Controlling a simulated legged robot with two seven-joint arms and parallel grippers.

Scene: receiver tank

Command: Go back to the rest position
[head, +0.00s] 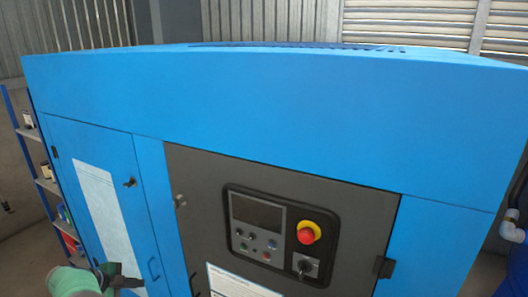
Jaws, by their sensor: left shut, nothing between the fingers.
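My left gripper (122,280) is at the bottom left, in front of the blue side door (120,200) of a large machine cabinet. It is shut and holds nothing. Its green arm part comes in from the lower left edge. A small dark handle shows just right of the fingers; I cannot tell whether they touch it. My right gripper is not in view.
The blue cabinet (270,100) fills most of the view. Its dark panel (200,165) carries a screen, buttons, a red emergency stop (308,233) and a key switch (304,267). A shelf (45,184) stands left; a pipe (510,214) is at right.

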